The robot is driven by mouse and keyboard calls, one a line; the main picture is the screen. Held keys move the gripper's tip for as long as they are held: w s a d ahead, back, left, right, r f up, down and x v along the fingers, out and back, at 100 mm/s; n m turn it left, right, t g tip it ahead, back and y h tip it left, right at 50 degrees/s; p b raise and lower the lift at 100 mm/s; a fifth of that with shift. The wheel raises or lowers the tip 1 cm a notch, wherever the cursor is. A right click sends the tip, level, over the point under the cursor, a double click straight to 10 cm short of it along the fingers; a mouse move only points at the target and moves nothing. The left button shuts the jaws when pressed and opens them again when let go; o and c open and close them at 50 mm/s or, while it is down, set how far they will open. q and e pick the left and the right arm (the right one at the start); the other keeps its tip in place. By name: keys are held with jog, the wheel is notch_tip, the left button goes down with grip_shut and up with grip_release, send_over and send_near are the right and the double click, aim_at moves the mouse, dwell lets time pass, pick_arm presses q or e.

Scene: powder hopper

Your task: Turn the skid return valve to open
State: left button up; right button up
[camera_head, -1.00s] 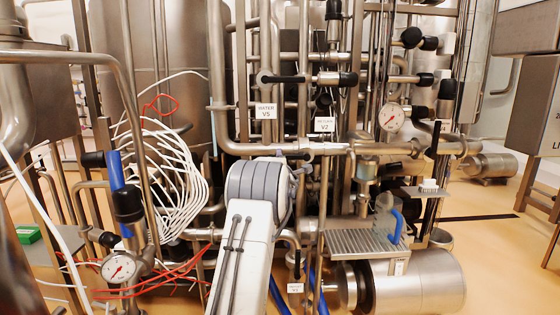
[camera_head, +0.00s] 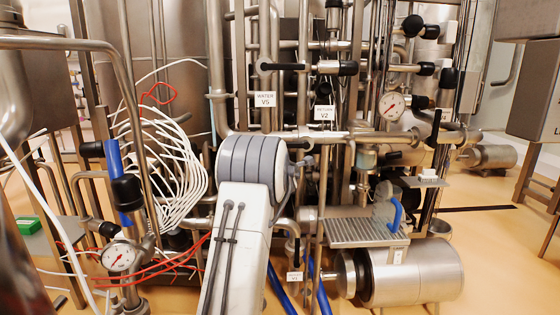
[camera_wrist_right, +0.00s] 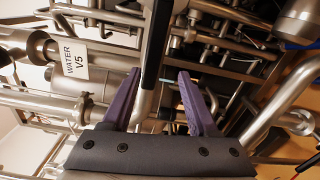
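The white RETURN V2 label (camera_head: 324,113) hangs among the pipes right of centre in the head view. Dark parts sit just above it; I cannot make out its valve handle. My right arm rises from the bottom and hides its own gripper in the head view. In the right wrist view my right gripper (camera_wrist_right: 160,98) is open, its purple fingers apart. A dark bar (camera_wrist_right: 157,45) runs between them in the picture; I cannot tell whether it touches them or which part it is. My left gripper is not in view.
The WATER V5 label (camera_head: 265,99) is left of V2, also in the wrist view (camera_wrist_right: 75,58), with a black horizontal handle (camera_head: 285,67) above it. Pipes crowd the middle. A gauge (camera_head: 392,106) is right of V2. A grated step (camera_head: 365,232) and steel motor (camera_head: 415,272) stand lower right.

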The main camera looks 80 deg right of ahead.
jog(key=v, duration=0.6)
jog(key=shift+b, duration=0.35)
jog(key=shift+s, duration=0.1)
